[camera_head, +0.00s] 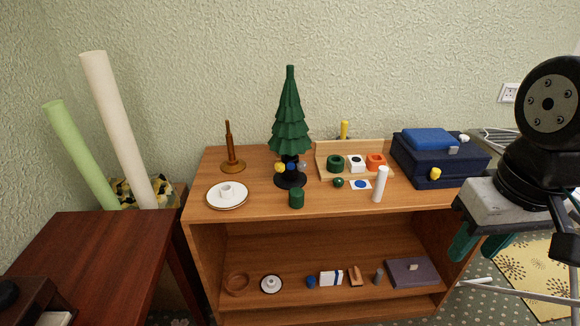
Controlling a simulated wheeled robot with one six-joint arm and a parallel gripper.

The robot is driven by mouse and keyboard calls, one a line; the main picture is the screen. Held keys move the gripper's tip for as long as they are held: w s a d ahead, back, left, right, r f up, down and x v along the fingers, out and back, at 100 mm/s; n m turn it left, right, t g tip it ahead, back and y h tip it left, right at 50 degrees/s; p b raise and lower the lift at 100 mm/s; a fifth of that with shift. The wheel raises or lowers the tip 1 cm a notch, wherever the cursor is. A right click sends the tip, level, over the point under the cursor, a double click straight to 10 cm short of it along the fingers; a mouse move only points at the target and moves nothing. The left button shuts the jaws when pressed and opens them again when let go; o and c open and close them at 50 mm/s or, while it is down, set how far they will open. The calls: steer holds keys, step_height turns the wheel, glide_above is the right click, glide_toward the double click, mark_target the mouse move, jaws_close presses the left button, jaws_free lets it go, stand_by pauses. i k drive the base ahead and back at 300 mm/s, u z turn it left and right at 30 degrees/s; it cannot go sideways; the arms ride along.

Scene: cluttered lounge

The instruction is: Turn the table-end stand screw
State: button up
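A dark green toy tree (289,115) stands upright in a black stand (290,181) on the wooden cabinet top. The far side of the stand is hidden. My gripper (480,246) hangs at the right, in front of the cabinet's right end. Its two teal fingers are apart with nothing seen between them. It is well away from the stand.
A navy case (437,160) fills the right end. A dark red table (90,250) stands left.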

mark_target(280, 167)
steer(key=z, duration=0.1)
steer(key=i, duration=1.2)
steer(key=u, duration=0.5)
